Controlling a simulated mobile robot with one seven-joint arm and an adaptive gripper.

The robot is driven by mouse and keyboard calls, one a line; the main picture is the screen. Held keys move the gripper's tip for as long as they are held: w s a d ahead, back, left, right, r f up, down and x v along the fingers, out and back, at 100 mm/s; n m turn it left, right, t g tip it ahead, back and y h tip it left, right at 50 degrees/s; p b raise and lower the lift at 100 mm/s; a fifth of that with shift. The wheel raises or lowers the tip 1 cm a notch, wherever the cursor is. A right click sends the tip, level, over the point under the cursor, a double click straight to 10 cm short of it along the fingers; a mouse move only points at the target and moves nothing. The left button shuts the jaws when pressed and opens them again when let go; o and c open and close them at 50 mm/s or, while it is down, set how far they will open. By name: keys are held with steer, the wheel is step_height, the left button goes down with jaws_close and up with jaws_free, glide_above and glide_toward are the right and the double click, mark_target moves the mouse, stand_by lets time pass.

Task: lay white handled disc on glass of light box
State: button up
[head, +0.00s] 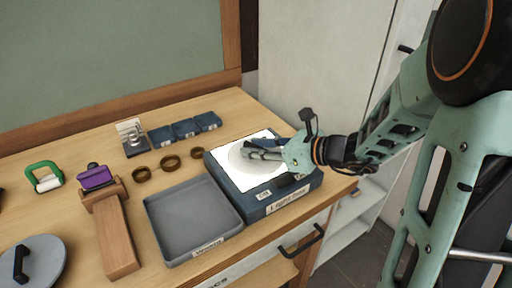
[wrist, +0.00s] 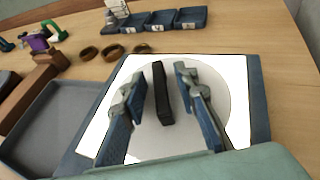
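The white disc (head: 238,166) lies flat on the bright white glass (head: 262,137) of the blue light box (head: 226,179). The disc also shows in the wrist view (wrist: 216,98), inside the glass's edges, with its black handle (wrist: 160,95) upright. My gripper (wrist: 159,76) is low over the disc, with one finger on each side of the handle. Gaps show between both fingers and the handle, so it is open. In the head view my gripper (head: 247,151) hides the handle and part of the disc.
An empty grey tray (head: 190,222) stands left of the light box. Three brown rings (head: 170,163) and small blue bins (head: 184,128) lie behind. A wooden stand (head: 117,237) with a purple piece, a green-handled item (head: 46,177) and a grey disc (head: 46,258) are farther left.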

steer(key=shift+r, duration=0.15)
steer(key=shift+d+r, duration=0.15)
steer(key=p+v, duration=0.1)
steer(key=v, duration=1)
steer(key=shift+s+d+r+p, duration=0.1)
steer(key=shift+s+d+p, duration=0.2)
steer(key=shift+p, duration=0.1)
steer(key=shift+w, duration=0.1)
